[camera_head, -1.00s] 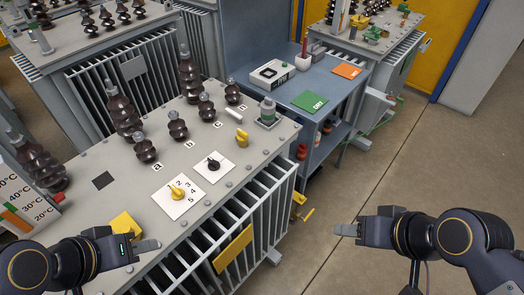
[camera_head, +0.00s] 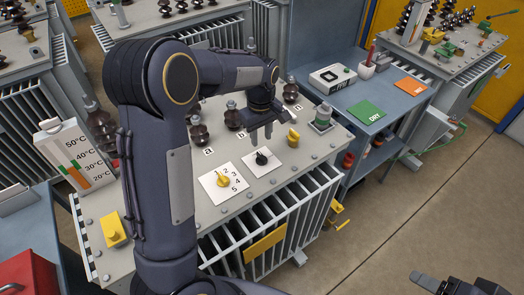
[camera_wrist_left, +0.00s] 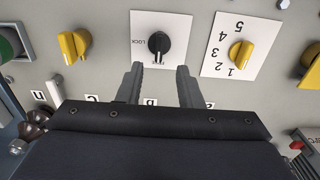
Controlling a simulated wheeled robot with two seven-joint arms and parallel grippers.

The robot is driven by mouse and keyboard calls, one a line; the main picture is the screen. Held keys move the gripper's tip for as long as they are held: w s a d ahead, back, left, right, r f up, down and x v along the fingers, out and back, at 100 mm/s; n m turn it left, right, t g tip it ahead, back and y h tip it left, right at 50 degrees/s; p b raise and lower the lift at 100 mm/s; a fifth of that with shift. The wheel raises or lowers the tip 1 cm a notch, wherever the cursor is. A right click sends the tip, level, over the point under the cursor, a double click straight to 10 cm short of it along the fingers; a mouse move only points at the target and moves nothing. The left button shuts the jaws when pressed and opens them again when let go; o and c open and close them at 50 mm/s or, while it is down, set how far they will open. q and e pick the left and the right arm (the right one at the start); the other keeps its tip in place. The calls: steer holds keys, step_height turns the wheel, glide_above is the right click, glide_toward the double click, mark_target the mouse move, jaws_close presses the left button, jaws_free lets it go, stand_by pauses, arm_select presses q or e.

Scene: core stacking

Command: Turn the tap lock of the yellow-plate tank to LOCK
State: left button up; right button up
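The tank with the yellow plate (camera_head: 264,243) on its front stands in the middle of the head view. On its grey top, a black tap-lock knob (camera_head: 262,158) sits on a white plate. It also shows in the left wrist view (camera_wrist_left: 158,43), where its handle lies across the direction of the LOCK label (camera_wrist_left: 136,42). My left gripper (camera_head: 262,137) is over the tank just behind the knob, fingers pointing down. In the left wrist view the fingers are apart and empty, short of the knob. My right gripper (camera_head: 426,281) is at the bottom right, partly cut off.
A yellow selector knob (camera_head: 223,180) on a numbered white plate sits beside the black knob. A yellow handle (camera_head: 293,137) is on its other side. Dark ribbed insulators (camera_head: 200,136) stand behind. A blue bench (camera_head: 388,90) with a green card is at the right.

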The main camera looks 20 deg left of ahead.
mark_target(262, 155)
arm_select(q)
step_height(262, 155, down, 8)
steer(key=shift+w+f+p, duration=0.1)
steer(key=shift+p, duration=0.3)
jaws_close()
